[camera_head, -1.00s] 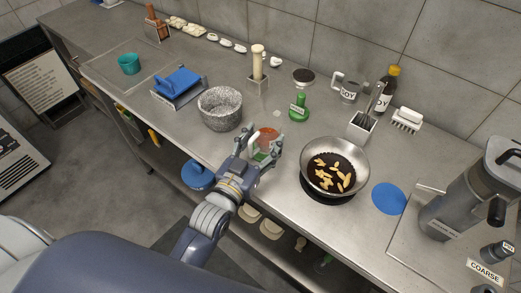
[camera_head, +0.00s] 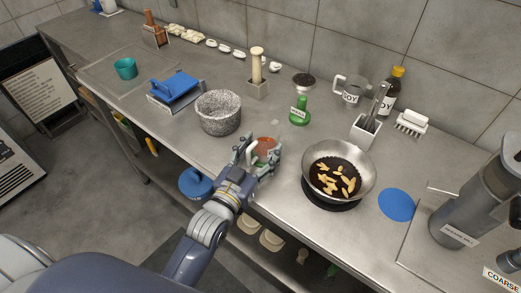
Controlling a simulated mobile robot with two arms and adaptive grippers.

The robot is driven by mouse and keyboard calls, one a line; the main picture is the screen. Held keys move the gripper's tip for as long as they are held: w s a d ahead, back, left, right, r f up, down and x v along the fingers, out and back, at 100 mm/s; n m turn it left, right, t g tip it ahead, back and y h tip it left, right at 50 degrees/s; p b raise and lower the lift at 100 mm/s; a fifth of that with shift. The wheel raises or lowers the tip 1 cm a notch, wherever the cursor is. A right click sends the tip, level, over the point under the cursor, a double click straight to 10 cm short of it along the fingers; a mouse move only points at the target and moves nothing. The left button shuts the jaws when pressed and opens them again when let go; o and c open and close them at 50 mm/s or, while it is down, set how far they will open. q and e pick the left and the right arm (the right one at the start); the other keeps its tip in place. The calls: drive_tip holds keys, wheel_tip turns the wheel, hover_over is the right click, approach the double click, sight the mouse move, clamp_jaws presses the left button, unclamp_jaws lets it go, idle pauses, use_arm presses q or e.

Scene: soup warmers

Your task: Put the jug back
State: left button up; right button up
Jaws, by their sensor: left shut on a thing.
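My left gripper (camera_head: 259,158) is shut on a clear jug (camera_head: 265,146) with orange-red contents, near the front edge of the steel counter. The fingers hide much of it, and I cannot tell whether it touches the counter. My right gripper is not in view.
A pan of yellow pieces (camera_head: 338,165) stands right of the gripper, with a blue disc (camera_head: 396,205) beyond it. A speckled grey pot (camera_head: 218,113) stands to the left. A green-handled tool (camera_head: 299,112) and a utensil holder (camera_head: 366,131) are behind.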

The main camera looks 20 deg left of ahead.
use_arm(q)
drive_tip(key=o, duration=1.4)
drive_tip(key=shift+f, duration=0.15)
drive_tip(key=shift+c, duration=0.2)
drive_tip(key=shift+r, duration=0.2)
drive_tip(key=shift+s+f, duration=0.1)
drive_tip(key=shift+s, duration=0.3)
drive_tip(key=s+a, duration=0.2)
drive_tip(key=s, duration=0.9)
drive_tip(key=shift+b, duration=0.45)
